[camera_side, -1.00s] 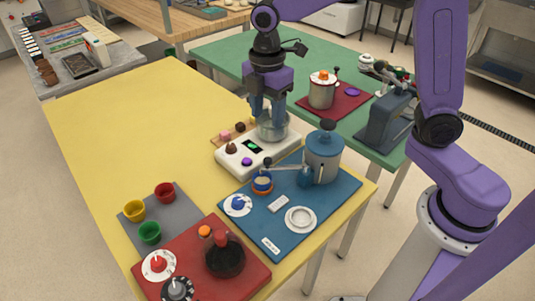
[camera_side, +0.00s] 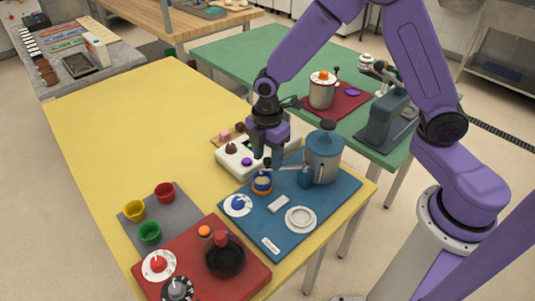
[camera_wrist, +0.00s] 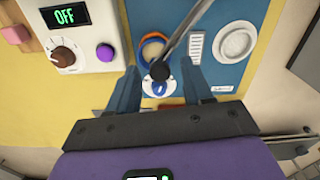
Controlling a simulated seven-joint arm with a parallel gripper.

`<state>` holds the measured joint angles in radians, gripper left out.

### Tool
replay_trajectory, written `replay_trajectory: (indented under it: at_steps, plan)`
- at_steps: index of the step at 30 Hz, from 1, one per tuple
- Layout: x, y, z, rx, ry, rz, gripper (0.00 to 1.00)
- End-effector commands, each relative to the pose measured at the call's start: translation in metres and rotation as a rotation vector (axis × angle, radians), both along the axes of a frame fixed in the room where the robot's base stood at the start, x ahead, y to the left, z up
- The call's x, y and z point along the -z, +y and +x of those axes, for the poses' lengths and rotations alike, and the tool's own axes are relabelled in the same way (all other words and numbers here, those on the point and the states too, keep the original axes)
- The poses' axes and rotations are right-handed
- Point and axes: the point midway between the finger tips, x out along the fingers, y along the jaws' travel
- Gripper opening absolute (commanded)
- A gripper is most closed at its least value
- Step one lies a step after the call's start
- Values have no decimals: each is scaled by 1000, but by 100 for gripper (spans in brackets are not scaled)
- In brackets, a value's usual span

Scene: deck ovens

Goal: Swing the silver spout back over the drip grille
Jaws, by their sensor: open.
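The silver spout (camera_side: 286,167) reaches left from the blue canister (camera_side: 323,158). It also shows in the wrist view as a grey rod (camera_wrist: 185,37) ending in a black ball knob (camera_wrist: 160,70). An orange-and-blue cup (camera_side: 262,183) sits near the spout's end. A small pale slotted plate (camera_wrist: 197,46), which looks like the drip grille, lies on the blue mat to the right of the spout; it also shows in the side view (camera_side: 278,203). My gripper (camera_wrist: 160,76) is open and points down, with the knob between its fingers in the picture. Contact is unclear.
A dial (camera_side: 238,205) and round white dish (camera_side: 300,219) share the blue mat (camera_side: 325,215). The yellow tabletop's left is clear.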

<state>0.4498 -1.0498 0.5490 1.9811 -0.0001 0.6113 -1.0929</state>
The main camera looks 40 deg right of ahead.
Motion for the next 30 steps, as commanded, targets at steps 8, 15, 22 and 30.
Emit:
replay_trajectory:
  at_steps: [8, 15, 22, 30]
  plan:
    - [0, 0, 0, 0, 0, 0, 14]
    - [0, 0, 0, -3, 0, 0, 0]
    - [0, 4, -5, -59, 1, -1, 0]
    - [-1, 13, -21, -239, 1, -1, 0]
